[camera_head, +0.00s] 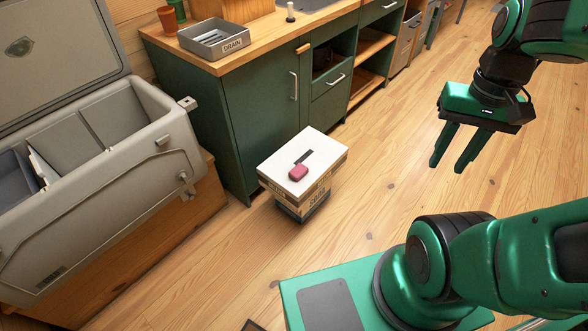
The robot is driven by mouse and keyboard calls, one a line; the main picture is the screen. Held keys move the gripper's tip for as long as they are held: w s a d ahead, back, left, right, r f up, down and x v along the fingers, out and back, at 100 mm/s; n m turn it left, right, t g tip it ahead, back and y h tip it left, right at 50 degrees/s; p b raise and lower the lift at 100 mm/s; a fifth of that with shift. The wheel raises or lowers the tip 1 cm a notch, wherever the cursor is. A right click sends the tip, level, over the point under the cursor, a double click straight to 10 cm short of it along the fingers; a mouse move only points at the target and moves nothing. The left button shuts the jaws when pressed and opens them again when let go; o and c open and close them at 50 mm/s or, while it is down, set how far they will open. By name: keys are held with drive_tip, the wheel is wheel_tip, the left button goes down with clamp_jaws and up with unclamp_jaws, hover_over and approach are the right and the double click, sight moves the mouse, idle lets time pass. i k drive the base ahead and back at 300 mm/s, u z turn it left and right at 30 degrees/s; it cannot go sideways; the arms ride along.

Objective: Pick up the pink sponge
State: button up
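The pink sponge (298,172) is a small rounded block lying on the white top of a box (325,153). It sits beside a dark slot in that top. My gripper (448,163) is at the upper right of the head view, high above the wooden floor and well to the right of the box. Its two green fingers point down and are apart, with nothing between them. Nothing hides the sponge.
An open grey cooler (150,160) with compartments stands at the left on a wooden base. A green cabinet (262,115) stands behind the box, with a grey DRAIN tray (206,45) and cups (168,20) on its counter. The floor (385,180) right of the box is clear.

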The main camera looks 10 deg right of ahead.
sight(300, 170)
drive_tip(key=i, duration=0.9)
drive_tip(key=z, duration=0.1)
